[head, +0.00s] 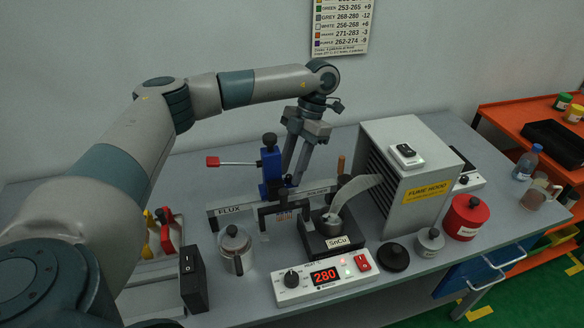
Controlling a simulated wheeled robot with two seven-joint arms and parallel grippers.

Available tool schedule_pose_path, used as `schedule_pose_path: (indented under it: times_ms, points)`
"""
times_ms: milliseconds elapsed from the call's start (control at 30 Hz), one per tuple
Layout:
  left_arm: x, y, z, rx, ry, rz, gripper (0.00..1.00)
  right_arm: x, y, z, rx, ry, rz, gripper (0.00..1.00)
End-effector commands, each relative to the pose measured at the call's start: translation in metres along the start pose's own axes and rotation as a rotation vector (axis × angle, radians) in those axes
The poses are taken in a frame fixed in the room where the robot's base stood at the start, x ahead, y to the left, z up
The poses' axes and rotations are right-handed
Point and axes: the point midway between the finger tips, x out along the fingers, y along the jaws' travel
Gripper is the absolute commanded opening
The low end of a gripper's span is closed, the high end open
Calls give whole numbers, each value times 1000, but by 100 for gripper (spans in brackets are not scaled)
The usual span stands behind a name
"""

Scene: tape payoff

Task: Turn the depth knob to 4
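A black knob (269,141) tops the blue upright post (271,170) at the back of the bench. Another black knob (291,278) is on the white control box (326,279), beside a red display reading 280. No label names either knob as depth, and the scale marks are too small to read. My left gripper (293,181) points down just right of the blue post, its two fingers apart with a gap between them. I see nothing held in it. Its fingertips are near the post's base parts, and contact cannot be told. My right gripper is out of view.
A solder pot (334,227) marked SnCu stands before the fume hood (408,180). A lidded metal pot (235,247), a black box (193,280), a red canister (466,217) and a grey jar (430,241) stand around. A red-tipped lever (213,161) sticks out left of the post.

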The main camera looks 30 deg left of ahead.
Motion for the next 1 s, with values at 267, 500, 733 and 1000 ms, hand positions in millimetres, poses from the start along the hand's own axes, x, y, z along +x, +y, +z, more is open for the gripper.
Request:
schedule_pose_path:
  times_ms: [267,500,733,1000]
  points:
    - [-6,0,1,1,0,1,33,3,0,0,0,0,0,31]
    - [-36,0,2,1,-3,1,33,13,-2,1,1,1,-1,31]
    - [-76,0,1,-1,-3,2,33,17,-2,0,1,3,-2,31]
    - [-120,0,0,-1,-3,2,33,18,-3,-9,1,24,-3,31]
